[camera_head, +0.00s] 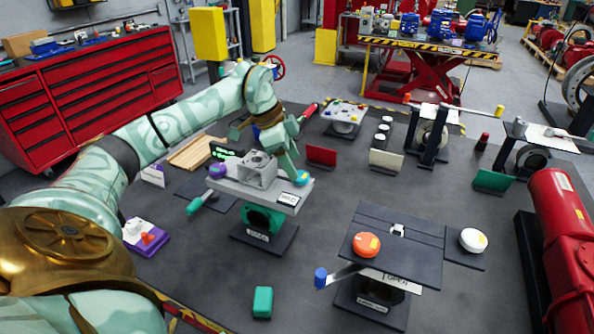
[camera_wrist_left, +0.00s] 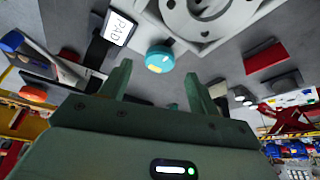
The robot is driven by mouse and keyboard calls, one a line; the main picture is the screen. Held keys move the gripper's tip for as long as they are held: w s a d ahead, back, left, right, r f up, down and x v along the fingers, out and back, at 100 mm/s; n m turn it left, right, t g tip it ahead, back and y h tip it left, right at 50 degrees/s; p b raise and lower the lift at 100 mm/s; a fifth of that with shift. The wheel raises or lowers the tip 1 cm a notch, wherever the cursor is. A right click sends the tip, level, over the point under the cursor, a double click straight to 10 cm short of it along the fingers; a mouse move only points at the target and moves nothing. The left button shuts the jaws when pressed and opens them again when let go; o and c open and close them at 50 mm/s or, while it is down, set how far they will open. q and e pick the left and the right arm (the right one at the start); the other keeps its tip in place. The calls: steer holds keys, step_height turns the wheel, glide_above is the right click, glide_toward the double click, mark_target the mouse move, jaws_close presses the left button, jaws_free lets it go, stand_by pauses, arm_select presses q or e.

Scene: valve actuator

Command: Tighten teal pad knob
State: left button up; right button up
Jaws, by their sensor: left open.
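The teal pad knob (camera_head: 301,177) is a small round cap with a yellow mark, at the right end of a grey plate (camera_head: 262,194) beside the PAD label (camera_head: 288,198). In the left wrist view the teal knob (camera_wrist_left: 159,58) shows just beyond and between my fingertips, and the PAD label (camera_wrist_left: 118,28) is to its left. My left gripper (camera_head: 290,163) is open and close to the knob; it also shows in the left wrist view (camera_wrist_left: 155,78). I cannot tell whether a finger touches the knob. My right gripper is not in view.
A grey valve body (camera_head: 257,168) stands on the plate, with a purple knob (camera_head: 217,170) at its left. An orange knob (camera_head: 366,245) and a white knob (camera_head: 473,240) are on the front right stand. A red cylinder (camera_head: 562,245) is at far right.

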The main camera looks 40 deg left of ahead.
mark_target(300, 179)
arm_select(q)
steer(key=shift+x, duration=1.7)
steer(key=shift+s, duration=0.1)
steer(key=c, duration=1)
